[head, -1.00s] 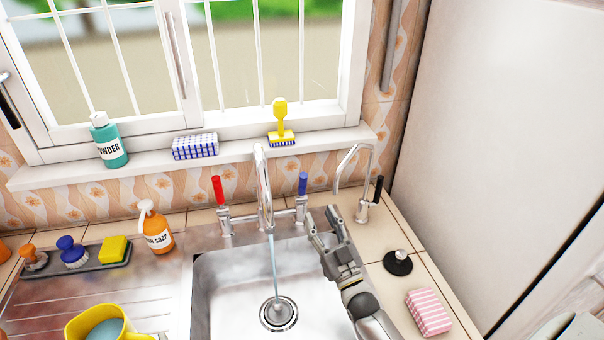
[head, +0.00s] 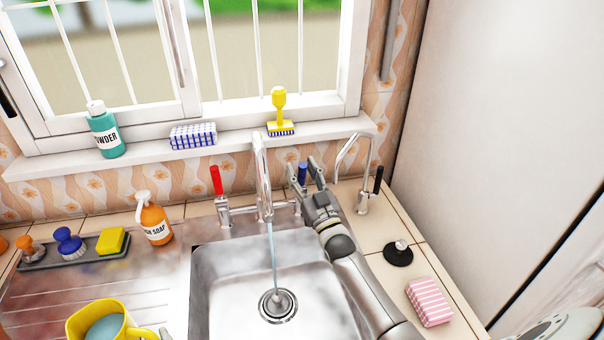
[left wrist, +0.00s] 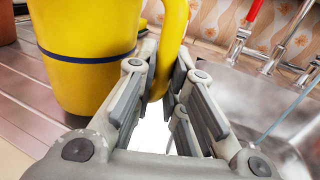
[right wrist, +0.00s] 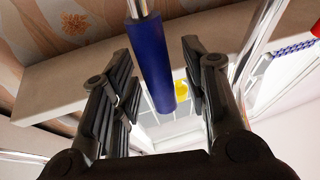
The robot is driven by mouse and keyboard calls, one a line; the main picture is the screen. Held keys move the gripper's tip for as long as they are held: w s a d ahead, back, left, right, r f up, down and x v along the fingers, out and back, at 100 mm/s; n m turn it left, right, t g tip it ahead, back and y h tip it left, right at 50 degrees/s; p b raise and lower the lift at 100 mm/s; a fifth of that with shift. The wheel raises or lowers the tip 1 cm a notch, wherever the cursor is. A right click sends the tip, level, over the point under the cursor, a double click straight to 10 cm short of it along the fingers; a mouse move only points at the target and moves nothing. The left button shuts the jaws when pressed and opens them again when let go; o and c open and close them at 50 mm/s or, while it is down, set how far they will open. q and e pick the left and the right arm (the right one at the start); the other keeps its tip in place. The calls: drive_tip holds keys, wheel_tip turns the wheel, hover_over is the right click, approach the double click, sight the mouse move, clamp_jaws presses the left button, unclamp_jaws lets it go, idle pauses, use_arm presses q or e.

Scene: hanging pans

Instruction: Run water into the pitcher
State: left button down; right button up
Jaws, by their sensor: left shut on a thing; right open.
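The yellow pitcher (head: 88,322) is at the lower left of the head view, over the drainboard, with a blue-grey surface inside. My left gripper (left wrist: 168,72) is shut on its handle in the left wrist view. A thin water stream (head: 272,255) falls from the tall spout (head: 262,175) into the sink, beside the pitcher and not into it. The red tap handle (head: 216,180) stands left of the spout. The blue tap handle (head: 302,172) is right of it. My right gripper (head: 305,170) is open, with the blue handle (right wrist: 155,65) between its fingers.
A second small faucet (head: 360,175) stands just right of my right gripper. A black plug (head: 398,254) and pink striped sponge (head: 429,301) lie on the right counter. A soap bottle (head: 154,220) and brush tray (head: 75,252) stand left. The sink basin (head: 235,280) is empty.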

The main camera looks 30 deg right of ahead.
sight(150, 334)
drive_tip(key=shift+w, duration=0.15)
use_arm(q)
drive_tip(key=shift+r, duration=0.1)
use_arm(e)
drive_tip(key=shift+c, duration=0.2)
clamp_jaws()
drive_tip(key=shift+r, duration=0.1)
